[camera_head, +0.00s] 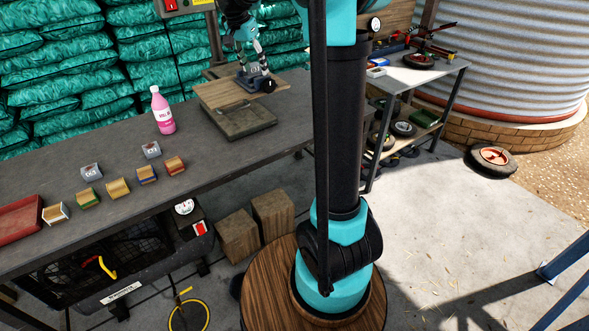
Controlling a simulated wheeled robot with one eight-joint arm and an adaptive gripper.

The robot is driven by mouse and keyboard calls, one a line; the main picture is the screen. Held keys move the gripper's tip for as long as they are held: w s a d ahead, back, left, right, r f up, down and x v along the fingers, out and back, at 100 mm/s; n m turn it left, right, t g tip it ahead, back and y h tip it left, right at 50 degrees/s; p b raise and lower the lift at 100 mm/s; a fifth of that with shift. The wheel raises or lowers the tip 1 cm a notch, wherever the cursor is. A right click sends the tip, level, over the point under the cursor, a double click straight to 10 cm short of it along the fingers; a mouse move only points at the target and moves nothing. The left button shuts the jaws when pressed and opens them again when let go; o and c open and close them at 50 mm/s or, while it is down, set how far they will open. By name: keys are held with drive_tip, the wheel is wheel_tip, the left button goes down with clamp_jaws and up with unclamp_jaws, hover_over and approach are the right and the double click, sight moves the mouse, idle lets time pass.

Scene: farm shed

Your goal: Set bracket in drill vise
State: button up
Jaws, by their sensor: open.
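The drill vise appears to be a small grey block (253,79) with a black round knob, sitting on a wooden drill table (222,95) over a flat grey base (238,124). My gripper (249,68) points down just above the vise, at the top middle of the view. It is open; whether it touches the vise is too small to tell. I cannot make out a bracket for certain; the space between the fingers and the vise jaws is largely hidden.
A pink bottle (162,112) stands on the dark workbench (120,141), left of the drill. Several small boxes, including a wooden one (118,188), and a red tray (20,222) lie farther left. A red switch box (184,6) is above. A side table (425,77) holds tools at right.

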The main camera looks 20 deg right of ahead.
drive_tip(key=s+d+f+n+t+y, duration=0.1)
drive_tip(key=s+f+n, duration=0.4)
drive_tip(key=s+f, duration=0.7)
drive_tip(key=s+d+f+n+t+y, duration=0.1)
drive_tip(key=s+d+f+n, duration=0.2)
drive_tip(key=s+f, duration=0.9)
drive_tip(key=s+n, duration=0.1)
drive_tip(key=s, duration=0.6)
drive_tip(key=shift+s+f+n+y, duration=0.15)
drive_tip(key=shift+s+n+y, duration=0.15)
drive_tip(key=shift+n+y, duration=0.1)
